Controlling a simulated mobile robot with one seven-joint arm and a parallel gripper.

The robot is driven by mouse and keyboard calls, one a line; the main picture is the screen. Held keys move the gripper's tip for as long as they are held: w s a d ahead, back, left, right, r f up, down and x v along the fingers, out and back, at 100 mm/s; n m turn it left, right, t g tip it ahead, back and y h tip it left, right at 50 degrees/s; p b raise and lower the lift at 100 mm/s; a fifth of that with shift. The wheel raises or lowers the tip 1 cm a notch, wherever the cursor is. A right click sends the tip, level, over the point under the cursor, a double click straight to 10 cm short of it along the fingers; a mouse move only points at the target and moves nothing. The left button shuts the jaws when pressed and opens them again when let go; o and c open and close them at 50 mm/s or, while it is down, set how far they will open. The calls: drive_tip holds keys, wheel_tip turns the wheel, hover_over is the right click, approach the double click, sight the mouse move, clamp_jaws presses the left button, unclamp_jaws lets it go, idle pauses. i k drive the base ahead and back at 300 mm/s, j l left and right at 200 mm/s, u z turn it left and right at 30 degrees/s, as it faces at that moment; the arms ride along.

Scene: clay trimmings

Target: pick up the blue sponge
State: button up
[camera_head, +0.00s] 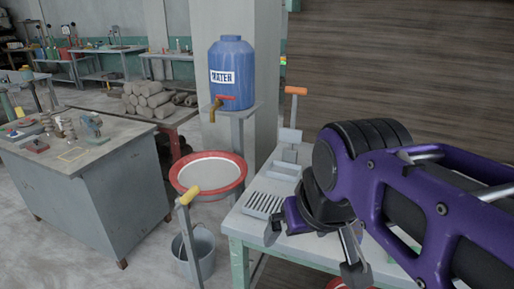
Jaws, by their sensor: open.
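I cannot make out a blue sponge in the head view. My purple and black arm covers much of the right side and may hide part of the table. My gripper (313,243) points down over the grey table (243,226) with its fingers spread apart. I see nothing held between them.
A blue water barrel (231,75) is behind. A workbench (125,170) stands farther left.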

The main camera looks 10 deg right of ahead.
sight(358, 230)
drive_tip(key=z, duration=1)
drive_tip(key=u, duration=1.25)
drive_tip(key=z, duration=1.25)
